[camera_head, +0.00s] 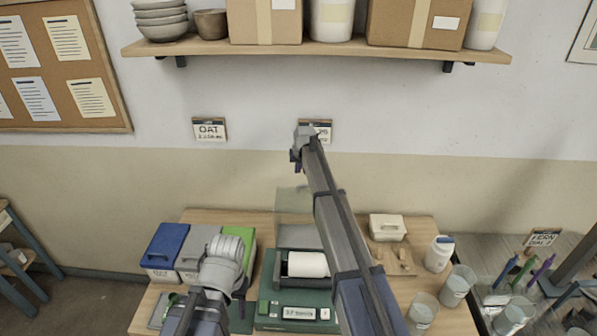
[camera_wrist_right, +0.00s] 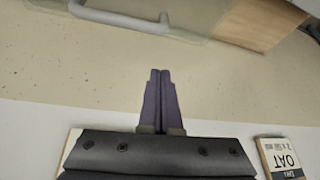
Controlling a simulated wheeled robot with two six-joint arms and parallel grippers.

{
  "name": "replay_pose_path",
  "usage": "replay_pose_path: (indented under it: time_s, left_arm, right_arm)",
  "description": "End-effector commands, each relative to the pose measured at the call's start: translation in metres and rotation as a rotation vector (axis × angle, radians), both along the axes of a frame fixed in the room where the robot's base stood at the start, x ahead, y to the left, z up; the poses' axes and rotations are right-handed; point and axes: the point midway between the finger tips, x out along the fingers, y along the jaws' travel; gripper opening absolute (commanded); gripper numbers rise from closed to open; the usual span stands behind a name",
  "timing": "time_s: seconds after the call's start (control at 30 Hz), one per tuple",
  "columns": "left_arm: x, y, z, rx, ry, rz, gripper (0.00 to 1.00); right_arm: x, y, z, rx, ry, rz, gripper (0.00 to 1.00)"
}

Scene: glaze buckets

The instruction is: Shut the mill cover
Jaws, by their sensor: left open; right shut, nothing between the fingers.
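The mill is a green machine (camera_head: 299,315) with a white roller (camera_head: 307,264), on the table's middle. Its clear cover (camera_head: 293,205) stands raised behind the roller, partly hidden by my right arm. In the right wrist view, the cover's grey handle (camera_wrist_right: 140,20) shows at the top. My right gripper (camera_head: 296,161) is shut and empty, high near the wall, above and apart from the cover. Its purple fingers (camera_wrist_right: 160,75) are together in the wrist view, pointing toward the handle. My left gripper (camera_head: 240,314) is open, low at the mill's left side; its fingers are mostly hidden by its wrist.
Blue (camera_head: 165,247), grey and green lidded bins stand left of the mill. A white box (camera_head: 387,227), a white bottle (camera_head: 438,253) and cups (camera_head: 457,285) stand right. A wall shelf (camera_head: 320,48) is above; an OAT sign (camera_head: 210,129) hangs on the wall.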

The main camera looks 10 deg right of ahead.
Motion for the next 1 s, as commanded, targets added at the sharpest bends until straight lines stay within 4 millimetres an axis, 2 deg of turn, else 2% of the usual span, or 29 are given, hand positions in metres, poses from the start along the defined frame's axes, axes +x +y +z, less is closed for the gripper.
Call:
replay_pose_path:
  time_s: [0.03,0.4,0.47,0.6,1.0]
  left_arm:
    - [0.000,0.000,-0.014,0.000,0.000,0.001,0.50]
    - [0.000,0.000,-0.067,0.000,-0.002,0.000,0.50]
    - [0.000,0.000,-0.054,0.000,-0.002,0.001,0.50]
    - [0.000,0.000,-0.049,-0.001,-0.002,0.002,0.50]
    - [0.000,0.000,-0.049,-0.001,-0.002,0.002,0.50]
  right_arm:
    - [0.005,0.000,-0.014,0.000,0.000,0.000,0.00]
    - [0.030,0.000,-0.066,0.000,0.000,0.000,0.00]
    - [0.013,0.001,-0.054,0.000,0.000,0.000,0.00]
    - [-0.006,0.003,-0.049,0.000,0.000,0.000,0.00]
    - [-0.011,0.003,-0.049,-0.001,-0.001,0.001,0.00]
